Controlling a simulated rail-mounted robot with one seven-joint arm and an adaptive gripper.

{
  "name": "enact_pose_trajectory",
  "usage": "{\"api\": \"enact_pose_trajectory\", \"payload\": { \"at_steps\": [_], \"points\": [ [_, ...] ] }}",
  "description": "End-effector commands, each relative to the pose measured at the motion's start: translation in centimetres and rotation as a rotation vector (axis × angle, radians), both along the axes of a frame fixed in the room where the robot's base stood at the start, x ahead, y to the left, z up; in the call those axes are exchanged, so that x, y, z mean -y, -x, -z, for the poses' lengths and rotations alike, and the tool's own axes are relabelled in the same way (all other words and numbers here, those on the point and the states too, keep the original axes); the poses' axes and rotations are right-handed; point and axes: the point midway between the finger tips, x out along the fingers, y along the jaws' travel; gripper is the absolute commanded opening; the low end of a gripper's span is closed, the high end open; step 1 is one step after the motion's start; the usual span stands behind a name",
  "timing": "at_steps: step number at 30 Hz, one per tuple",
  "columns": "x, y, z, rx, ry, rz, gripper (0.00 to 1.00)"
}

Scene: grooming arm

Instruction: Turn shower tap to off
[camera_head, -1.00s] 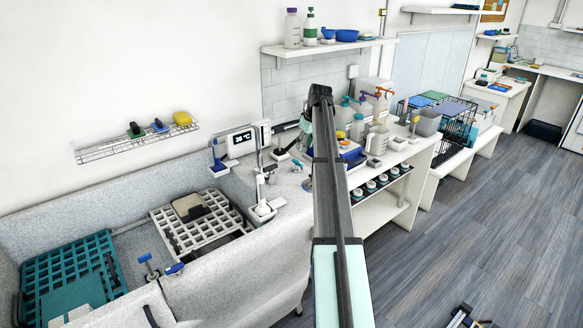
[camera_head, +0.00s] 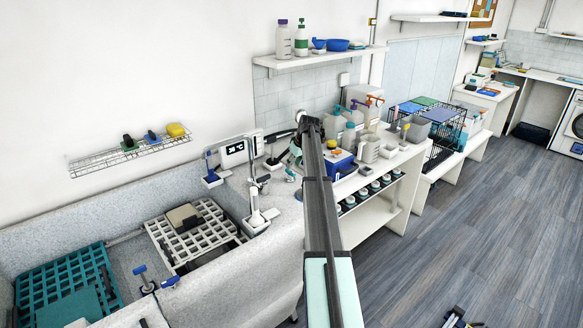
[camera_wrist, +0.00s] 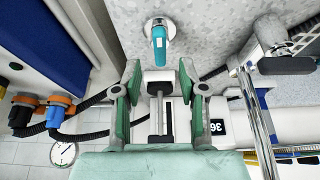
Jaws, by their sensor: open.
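A tap with a teal lever and a chrome base (camera_wrist: 158,42) stands on the speckled grey surface in the wrist view. It appears small in the head view (camera_head: 290,174). My gripper (camera_wrist: 154,78) is open and empty, with its two green fingers apart. In the wrist view, the lever lies just beyond the fingertips, roughly centred between them, with no contact visible. In the head view, my arm hides part of my gripper (camera_head: 293,156). Whether the lever is at on or off cannot be told.
A display box (camera_head: 237,151) and a chrome pipe (camera_wrist: 256,115) stand beside the tap. A blue-topped box (camera_head: 340,166) and bottles crowd the counter to the right. A white grate (camera_head: 190,238) lies in the tub.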

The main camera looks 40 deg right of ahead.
Motion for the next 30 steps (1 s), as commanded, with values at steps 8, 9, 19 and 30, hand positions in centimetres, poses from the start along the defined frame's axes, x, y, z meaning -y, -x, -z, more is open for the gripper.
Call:
{"api": "enact_pose_trajectory", "payload": {
  "at_steps": [8, 9, 19, 30],
  "points": [
    [0.0, -1.4, 3.2, -0.001, -0.001, 0.000, 0.42],
    [0.0, -1.5, 3.5, -0.001, 0.000, 0.000, 0.42],
    [-0.1, -1.7, 4.2, 0.000, 0.000, 0.000, 0.42],
    [-0.1, -1.7, 4.2, 0.000, 0.000, 0.000, 0.00]
  ]
}}
